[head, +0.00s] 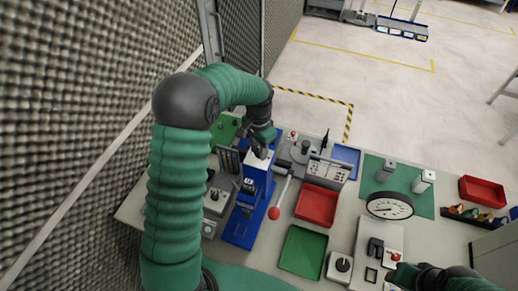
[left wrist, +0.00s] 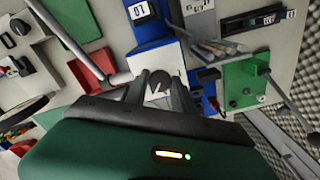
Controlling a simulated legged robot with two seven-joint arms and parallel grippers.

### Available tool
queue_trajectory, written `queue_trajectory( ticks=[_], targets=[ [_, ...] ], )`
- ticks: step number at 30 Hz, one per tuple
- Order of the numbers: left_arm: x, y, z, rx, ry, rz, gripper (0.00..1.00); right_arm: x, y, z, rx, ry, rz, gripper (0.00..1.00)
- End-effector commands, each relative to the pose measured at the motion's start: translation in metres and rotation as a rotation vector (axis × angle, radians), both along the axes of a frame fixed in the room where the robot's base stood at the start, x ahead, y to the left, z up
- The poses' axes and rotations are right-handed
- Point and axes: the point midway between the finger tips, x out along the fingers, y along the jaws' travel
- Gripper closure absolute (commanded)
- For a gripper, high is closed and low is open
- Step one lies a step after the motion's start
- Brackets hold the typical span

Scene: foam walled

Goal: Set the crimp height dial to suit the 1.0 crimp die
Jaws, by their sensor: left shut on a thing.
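The blue crimp press (head: 243,230) stands on the bench at left of centre, with a white plate (head: 257,160) on its top. In the left wrist view the dark crimp height dial (left wrist: 158,80) sits on that plate. My left gripper (head: 262,143) reaches down over the press from above. Its fingers (left wrist: 159,92) are closed on the dial and hide part of it and its scale, so I cannot read the setting. A white label (left wrist: 140,10) on the press shows digits like 10, upside down. My right gripper (head: 402,275) is at the lower right, its fingers unclear.
A lever with a red ball (head: 274,213) sticks out right of the press. A red tray (head: 317,204), a green tray (head: 303,251) and a round gauge (head: 390,206) lie further right. A green device (left wrist: 247,84) stands beside the press. A foam wall (head: 60,110) bounds the left.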

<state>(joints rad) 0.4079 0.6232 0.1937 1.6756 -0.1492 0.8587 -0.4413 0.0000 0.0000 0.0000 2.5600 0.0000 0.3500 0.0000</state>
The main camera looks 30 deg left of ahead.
Motion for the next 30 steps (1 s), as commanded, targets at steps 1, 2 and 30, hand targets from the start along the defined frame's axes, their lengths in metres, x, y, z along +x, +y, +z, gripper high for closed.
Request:
queue_trajectory(
  ticks=[1, 2, 30],
  targets=[
    [0.005, 0.002, 0.004, 0.005, -0.017, 0.001, 1.00, 0.000, 0.000, 0.001, 0.000, 0.000, 0.000, 0.57],
    [0.005, 0.002, 0.004, 0.005, -0.017, 0.001, 1.00, 0.000, 0.000, 0.001, 0.000, 0.000, 0.000, 0.57],
    [0.004, 0.001, 0.096, 0.004, -0.013, 0.001, 0.48, 0.000, 0.000, -0.023, 0.000, 0.000, 0.000, 0.57]
  ],
)
